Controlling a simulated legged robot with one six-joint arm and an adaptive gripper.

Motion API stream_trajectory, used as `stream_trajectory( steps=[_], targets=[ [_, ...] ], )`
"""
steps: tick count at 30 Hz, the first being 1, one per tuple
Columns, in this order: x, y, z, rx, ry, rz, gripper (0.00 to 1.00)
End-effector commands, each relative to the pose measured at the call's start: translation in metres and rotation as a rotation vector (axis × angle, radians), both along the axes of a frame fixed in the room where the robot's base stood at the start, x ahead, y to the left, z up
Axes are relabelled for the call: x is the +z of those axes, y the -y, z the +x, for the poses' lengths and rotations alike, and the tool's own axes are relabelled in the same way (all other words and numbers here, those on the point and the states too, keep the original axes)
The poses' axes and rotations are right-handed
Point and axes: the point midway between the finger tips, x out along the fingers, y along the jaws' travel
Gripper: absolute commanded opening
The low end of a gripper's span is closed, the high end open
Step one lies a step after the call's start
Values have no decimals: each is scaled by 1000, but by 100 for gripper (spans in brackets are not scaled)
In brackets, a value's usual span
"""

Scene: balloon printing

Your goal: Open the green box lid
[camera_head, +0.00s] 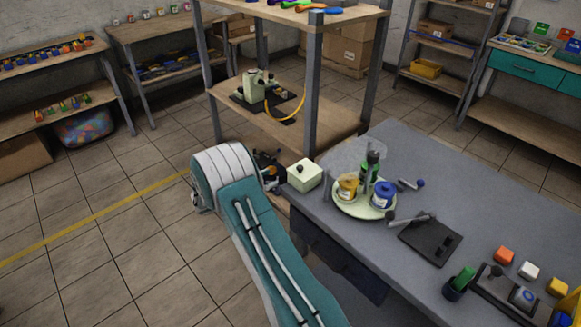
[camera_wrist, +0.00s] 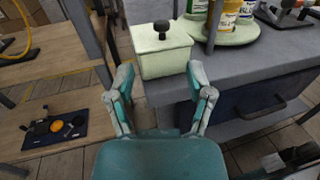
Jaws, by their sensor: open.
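The green box (camera_head: 304,177) is a pale green box near the left corner of the grey table, with a dark knob on its lid (camera_head: 300,169). It also shows in the wrist view (camera_wrist: 163,60), upright, its lid (camera_wrist: 160,38) resting on it and the black knob (camera_wrist: 162,28) on top. My gripper (camera_wrist: 158,82) is open and empty, in front of and below the box, its two fingers spread to either side of the lower part of the box in the picture. I cannot tell whether they touch it. In the head view my arm hides most of the gripper (camera_head: 268,170).
A pale green tray (camera_head: 345,206) with paint bottles stands right of the box. A black plate with a lever (camera_head: 430,240) and coloured blocks (camera_head: 504,255) lie farther right. A wooden shelf (camera_head: 325,125) stands behind the box. A drawer handle (camera_wrist: 265,108) juts out below the tabletop.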

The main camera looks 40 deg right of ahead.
Motion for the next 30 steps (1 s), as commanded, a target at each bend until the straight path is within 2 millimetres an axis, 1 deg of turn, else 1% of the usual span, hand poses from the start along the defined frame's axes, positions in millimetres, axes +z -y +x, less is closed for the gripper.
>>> stream_trajectory(
  steps=[12,16,21,29,30],
  targets=[
    [1,71,-14,-5,1,2,67],
    [1,89,-17,-4,1,2,67],
    [1,101,-19,-2,2,3,67],
    [1,102,-19,-2,2,3,67],
    [1,102,-19,-2,2,3,54]
  ],
)
